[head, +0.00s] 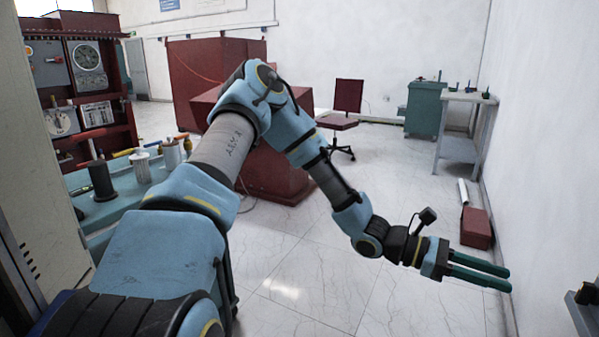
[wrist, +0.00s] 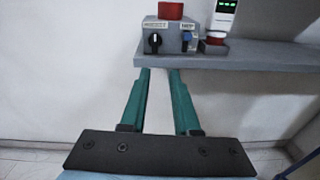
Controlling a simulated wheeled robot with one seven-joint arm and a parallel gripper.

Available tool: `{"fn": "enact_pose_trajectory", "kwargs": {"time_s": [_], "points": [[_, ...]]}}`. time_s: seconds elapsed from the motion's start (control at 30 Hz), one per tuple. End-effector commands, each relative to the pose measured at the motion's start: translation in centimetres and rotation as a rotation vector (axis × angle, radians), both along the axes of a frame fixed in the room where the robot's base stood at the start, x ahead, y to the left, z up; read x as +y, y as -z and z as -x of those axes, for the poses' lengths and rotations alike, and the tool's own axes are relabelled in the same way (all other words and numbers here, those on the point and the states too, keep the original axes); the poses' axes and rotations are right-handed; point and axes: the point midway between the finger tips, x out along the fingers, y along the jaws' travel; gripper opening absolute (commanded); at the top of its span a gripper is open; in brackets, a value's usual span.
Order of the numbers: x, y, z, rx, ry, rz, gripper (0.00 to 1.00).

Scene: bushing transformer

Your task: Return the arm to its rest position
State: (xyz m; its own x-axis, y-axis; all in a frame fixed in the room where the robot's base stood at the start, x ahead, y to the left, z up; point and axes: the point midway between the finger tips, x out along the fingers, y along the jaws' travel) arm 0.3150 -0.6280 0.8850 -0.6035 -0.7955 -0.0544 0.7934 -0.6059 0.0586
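My gripper (head: 510,279) is at the lower right of the head view, held out in the air over the floor and pointing toward the right wall. Its two green fingers also show in the wrist view (wrist: 160,72), parted by a gap with nothing between them. My blue and grey arm (head: 265,105) rises from the lower left, bends at the top centre and comes down to the gripper. The arm is stretched out away from my body.
A grey shelf (wrist: 240,56) with a control box (wrist: 170,38) lies beyond the fingertips. A red toolbox (head: 477,229) stands by the right wall (head: 540,150). A workbench (head: 105,210) is at left. A red cabinet (head: 275,165) stands behind my arm. The middle floor is clear.

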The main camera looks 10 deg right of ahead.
Motion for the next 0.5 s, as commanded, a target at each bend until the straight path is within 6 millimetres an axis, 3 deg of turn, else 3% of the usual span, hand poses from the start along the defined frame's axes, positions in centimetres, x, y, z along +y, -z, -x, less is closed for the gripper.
{"fn": "enact_pose_trajectory", "kwargs": {"time_s": [0.23, 0.5], "points": [[8.4, 2.8, -1.7, -0.389, 0.162, -0.122, 0.30], [20.5, 4.0, -6.6, -0.824, 0.349, -0.303, 0.30]]}}
